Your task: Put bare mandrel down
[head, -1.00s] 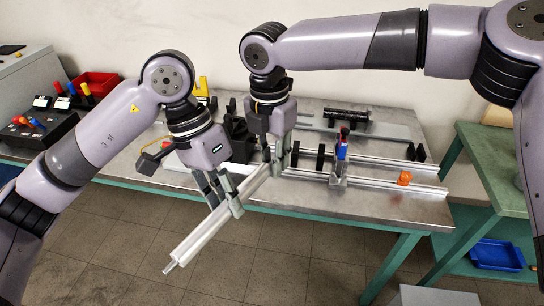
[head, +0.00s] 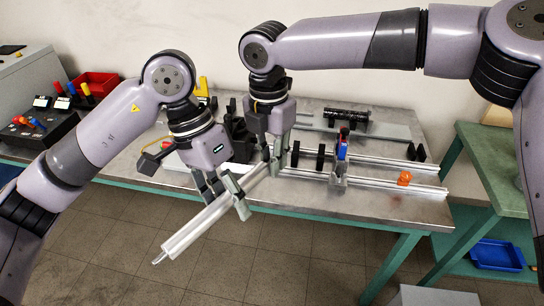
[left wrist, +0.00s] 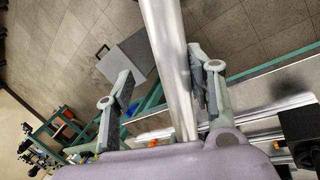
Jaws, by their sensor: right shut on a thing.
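The bare mandrel (head: 196,228) is a silver bar. It slants out over the table's front edge, its thin end pin pointing down and left over the floor. My right gripper (head: 277,164) is shut on its upper end, near the table. My left gripper (head: 223,192) is open around the bar's middle. In the left wrist view the mandrel (left wrist: 168,60) runs between my left fingers, with a clear gap to the left finger and little gap to the right one.
The metal table (head: 385,208) holds two rails (head: 380,183), a stand with a blue and red part (head: 341,155), an orange piece (head: 404,178) and a black cylinder (head: 347,116). A control box (head: 40,133) and red bin (head: 96,84) are at left.

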